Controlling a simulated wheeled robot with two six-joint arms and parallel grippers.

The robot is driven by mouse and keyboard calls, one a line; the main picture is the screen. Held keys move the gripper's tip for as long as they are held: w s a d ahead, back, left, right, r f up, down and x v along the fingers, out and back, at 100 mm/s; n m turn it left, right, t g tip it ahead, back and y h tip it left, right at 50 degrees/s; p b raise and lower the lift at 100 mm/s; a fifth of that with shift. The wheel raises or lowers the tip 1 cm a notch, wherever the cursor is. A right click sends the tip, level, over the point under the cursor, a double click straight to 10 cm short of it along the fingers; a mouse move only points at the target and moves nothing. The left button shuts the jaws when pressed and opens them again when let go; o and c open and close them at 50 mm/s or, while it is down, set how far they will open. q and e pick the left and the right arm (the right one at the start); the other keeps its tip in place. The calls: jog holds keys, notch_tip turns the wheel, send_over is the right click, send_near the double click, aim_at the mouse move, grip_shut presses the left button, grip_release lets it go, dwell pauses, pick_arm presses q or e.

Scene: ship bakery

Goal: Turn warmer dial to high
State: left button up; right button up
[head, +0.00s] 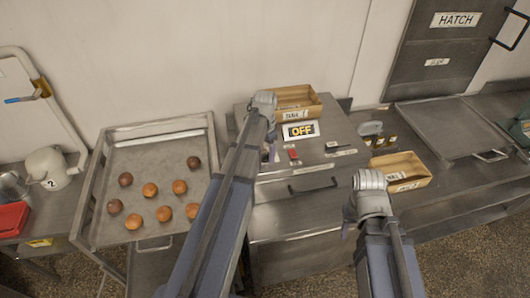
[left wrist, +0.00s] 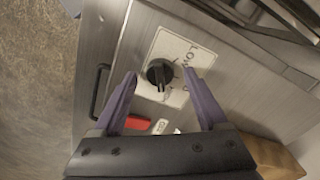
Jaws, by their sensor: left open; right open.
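The warmer dial (left wrist: 160,73) is a black round knob on a white label plate (left wrist: 184,50) with "LOW" readable; the other lettering is partly hidden. My left gripper (left wrist: 159,78) is open, with its purple fingers to either side of the dial in the picture. I cannot tell whether they touch it. In the head view my left arm hides the dial, and the left gripper (head: 268,154) shows only in part at the warmer (head: 335,165). A lit sign on the warmer reads "OFF" (head: 301,131). My right gripper (head: 347,229) hangs in front of the warmer, away from the dial.
A red switch (head: 292,153) sits near the dial, and a bar handle (head: 314,187) is on the warmer's front. Wooden boxes stand behind (head: 299,101) and to the right (head: 402,171). A tray (head: 150,150) of buns is left.

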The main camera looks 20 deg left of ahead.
aim_at(265, 155)
pick_arm(q)
notch_tip(265, 155, up, 7)
jog(key=p, duration=0.6)
jog(key=shift+r+p, duration=0.15)
jog(key=shift+p, duration=0.25)
jog(key=shift+d, duration=0.1)
jog(key=s+d+n, duration=0.5)
jog(key=s+d, duration=0.8)
jog(key=s+d+f+m+b, duration=0.1)
jog(key=d+f+b, duration=0.2)
jog(key=f+b, duration=0.4)
jog(key=s+d+f+m+b, duration=0.1)
jog(key=s+d+f+b, duration=0.1)
jog(key=d+f+b, duration=0.2)
jog(key=s+d+f+m+y+b, duration=0.1)
jog(key=s+d+f+m+b, duration=0.1)
jog(key=f+b, duration=0.8)
jog(key=shift+s+d+f, duration=0.15)
jog(key=shift+d, duration=0.55)
